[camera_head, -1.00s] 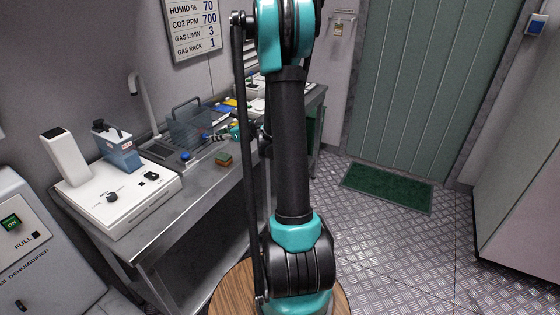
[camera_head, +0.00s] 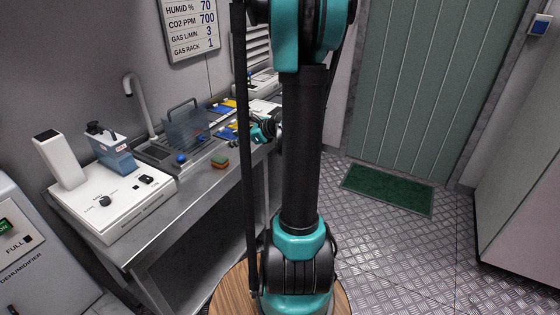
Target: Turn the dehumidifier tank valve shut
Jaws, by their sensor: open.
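The grey dehumidifier (camera_head: 25,268) stands at the left edge of the view, cut off by the frame. Its front shows a green indicator (camera_head: 3,226) and a FULL label. A small dark part (camera_head: 12,309) low on its front is cut by the bottom edge; I cannot tell whether it is the tank valve. My gripper (camera_head: 236,143) is partly hidden behind my arm's upright links, over the bench and well to the right of the dehumidifier. It is small in view, open, and nothing shows in it.
A metal bench (camera_head: 195,188) runs along the left wall. The metal floor (camera_head: 395,240) is clear towards the green mat (camera_head: 388,190) and door (camera_head: 430,90).

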